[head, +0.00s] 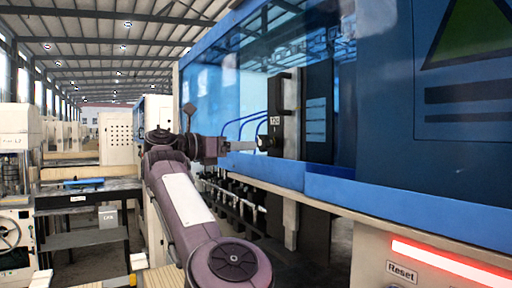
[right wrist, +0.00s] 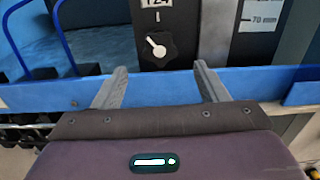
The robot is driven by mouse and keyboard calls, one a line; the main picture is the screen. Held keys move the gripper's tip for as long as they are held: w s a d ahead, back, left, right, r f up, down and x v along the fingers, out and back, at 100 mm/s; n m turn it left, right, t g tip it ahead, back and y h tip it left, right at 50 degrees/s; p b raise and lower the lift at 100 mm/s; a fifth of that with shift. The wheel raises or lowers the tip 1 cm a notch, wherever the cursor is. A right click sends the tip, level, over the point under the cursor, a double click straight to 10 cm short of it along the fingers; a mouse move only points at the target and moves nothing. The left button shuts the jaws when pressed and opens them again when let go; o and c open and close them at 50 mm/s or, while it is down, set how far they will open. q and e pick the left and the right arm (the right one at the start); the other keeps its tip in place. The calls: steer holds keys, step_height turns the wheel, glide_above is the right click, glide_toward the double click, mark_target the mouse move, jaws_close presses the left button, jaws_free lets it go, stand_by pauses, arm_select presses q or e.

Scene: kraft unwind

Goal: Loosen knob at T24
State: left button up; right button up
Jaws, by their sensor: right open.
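The knob (right wrist: 157,46) is a small pale pointer on a black plate below a label (right wrist: 157,3) that reads T24, partly cut off at the top of the right wrist view. Its pointer tilts to the upper left. In the head view the same black post (head: 284,105) carries the T24 label (head: 275,120). My right gripper (right wrist: 160,70) is open, its two fingers spread to either side of the knob's line and apart from it. In the head view the right gripper (head: 248,145) reaches close to the post, and the knob is largely hidden there. My left gripper is out of view.
A blue ledge (right wrist: 260,82) runs across below the knob plate. A grey post with a 70 mm label (right wrist: 262,20) stands to the right. Blue cables (right wrist: 62,35) bend at the left. The blue machine cover (head: 385,110) rises to the right.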

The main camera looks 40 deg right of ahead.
mark_target(260, 145)
steer(key=d, duration=0.5)
steer(key=shift+s+d+p, duration=0.3)
steer(key=shift+a, duration=0.1)
